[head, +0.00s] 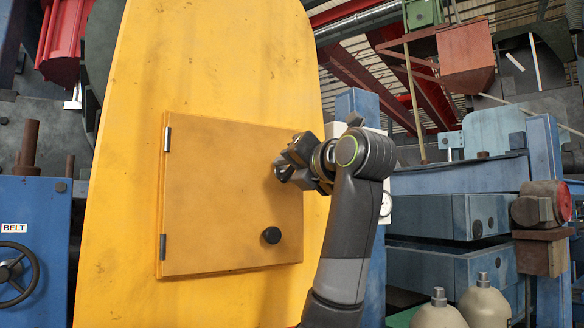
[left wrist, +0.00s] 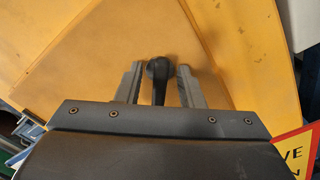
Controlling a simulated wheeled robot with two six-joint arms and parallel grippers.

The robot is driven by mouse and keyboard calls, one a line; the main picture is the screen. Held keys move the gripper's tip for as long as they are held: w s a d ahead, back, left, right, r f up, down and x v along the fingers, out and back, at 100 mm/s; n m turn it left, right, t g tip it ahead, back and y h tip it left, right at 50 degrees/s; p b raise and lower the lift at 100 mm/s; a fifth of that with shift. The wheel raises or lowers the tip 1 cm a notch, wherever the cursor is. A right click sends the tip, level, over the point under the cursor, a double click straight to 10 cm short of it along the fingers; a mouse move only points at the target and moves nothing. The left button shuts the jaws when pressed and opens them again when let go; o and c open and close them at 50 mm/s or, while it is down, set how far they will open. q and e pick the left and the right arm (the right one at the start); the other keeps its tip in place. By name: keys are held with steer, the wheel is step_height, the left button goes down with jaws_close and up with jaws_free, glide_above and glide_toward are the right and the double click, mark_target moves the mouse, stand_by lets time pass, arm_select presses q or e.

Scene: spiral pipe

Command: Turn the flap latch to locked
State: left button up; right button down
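A yellow flap (head: 230,205) is closed flat against a tall yellow panel, with hinges on its left side. A round black knob (head: 271,235) sits near its lower right corner. My left gripper (head: 283,171) is at the flap's upper right edge. In the left wrist view, a black latch (left wrist: 159,70) with a round end and a narrow lever lies between the fingers of my left gripper (left wrist: 160,85). The fingers are open on both sides of it, with small gaps. In the head view the gripper hides this latch. My right gripper is in neither view.
The yellow panel (head: 225,60) stands upright behind the flap. Blue machinery (head: 450,215) and two pale bottles (head: 482,300) are at the right. A blue cabinet with a handwheel (head: 15,272) is at the left.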

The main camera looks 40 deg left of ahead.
arm_select(q)
steer(key=shift+c, duration=0.3)
jaws_close()
steer(key=shift+n, duration=0.3)
steer(key=n+b, duration=0.1)
steer(key=n, duration=0.1)
steer(key=shift+n, duration=0.4)
steer(key=shift+s+n+b, duration=0.1)
steer(key=shift+n+b, duration=0.55)
steer(key=shift+n, duration=1.35)
steer(key=shift+o, duration=0.3)
jaws_free()
